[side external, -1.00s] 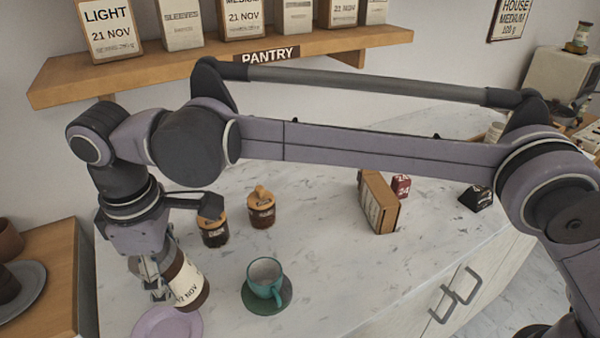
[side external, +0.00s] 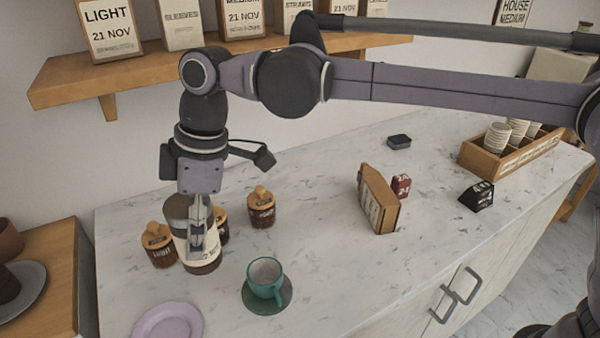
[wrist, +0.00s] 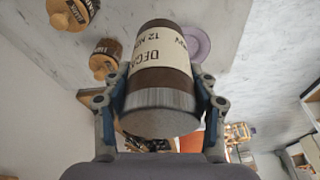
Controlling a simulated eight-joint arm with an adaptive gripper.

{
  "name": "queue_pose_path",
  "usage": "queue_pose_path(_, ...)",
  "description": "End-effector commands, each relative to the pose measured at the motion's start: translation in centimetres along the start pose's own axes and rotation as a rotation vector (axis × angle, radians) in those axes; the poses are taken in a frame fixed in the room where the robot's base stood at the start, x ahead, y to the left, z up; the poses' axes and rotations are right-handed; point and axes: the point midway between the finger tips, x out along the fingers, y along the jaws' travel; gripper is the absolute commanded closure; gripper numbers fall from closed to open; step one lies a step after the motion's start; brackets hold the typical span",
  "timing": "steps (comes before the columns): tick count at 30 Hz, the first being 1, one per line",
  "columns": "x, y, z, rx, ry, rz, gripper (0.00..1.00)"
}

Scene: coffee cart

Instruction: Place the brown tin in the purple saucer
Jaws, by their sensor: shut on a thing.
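The brown tin (side external: 203,262) has a cream label, a brown band and a grey metal end. My gripper (side external: 197,240) is shut on it and holds it roughly upright. I cannot tell whether its base touches the counter. In the wrist view the tin (wrist: 162,75) sits between both fingers of my gripper (wrist: 160,90), and its label reads "DECAF". The purple saucer (side external: 168,321) lies empty on the counter at the lower left, nearer the camera than the tin. Part of it shows behind the tin in the wrist view (wrist: 201,44).
Wooden-lidded jars stand close by the tin: one left (side external: 158,247), one partly hidden behind it (side external: 222,228), one further right (side external: 262,210). A teal cup (side external: 265,278) on a teal saucer (side external: 250,300) stands right of the purple saucer. A wooden holder (side external: 378,202) stands mid-counter.

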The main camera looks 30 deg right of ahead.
Motion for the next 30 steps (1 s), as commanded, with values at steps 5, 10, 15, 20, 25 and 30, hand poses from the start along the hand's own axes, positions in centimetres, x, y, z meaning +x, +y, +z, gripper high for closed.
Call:
queue_pose_path(5, 2.9, -2.1, -2.5, -0.004, 0.000, -0.001, 0.92)
queue_pose_path(10, 5.5, -4.0, -4.7, -0.003, -0.001, 0.000, 0.92)
queue_pose_path(15, 7.3, -5.2, -6.1, -0.001, -0.001, 0.001, 0.92)
queue_pose_path(20, 8.2, -5.6, -6.6, 0.001, -0.002, 0.001, 0.92)
queue_pose_path(25, 10.2, -5.6, -6.0, 0.002, -0.002, 0.001, 0.92)
queue_pose_path(30, 11.7, -5.6, -5.6, 0.002, -0.002, 0.001, 0.92)
